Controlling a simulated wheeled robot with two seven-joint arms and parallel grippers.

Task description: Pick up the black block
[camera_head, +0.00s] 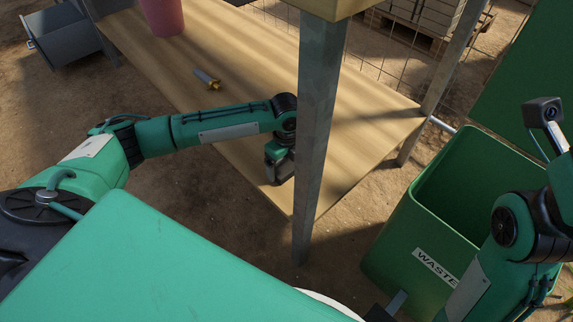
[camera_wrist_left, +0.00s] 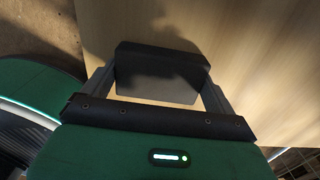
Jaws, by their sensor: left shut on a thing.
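The black block (camera_wrist_left: 162,72) shows in the left wrist view as a dark box with a paler grey face, between the two fingers of my left gripper. My left gripper (camera_head: 279,166) is shut on it, over the near part of the wooden table (camera_head: 240,85), just left of the metal post. In the head view the block is hard to tell from the dark gripper, and the post hides part of the wrist. I cannot tell whether the block touches the tabletop.
The metal post (camera_head: 317,110) stands close beside my left wrist. A green waste bin (camera_head: 400,240) stands open at the right. A small grey and yellow item (camera_head: 207,79) and a pink container (camera_head: 162,16) are farther back on the table. The tabletop between is clear.

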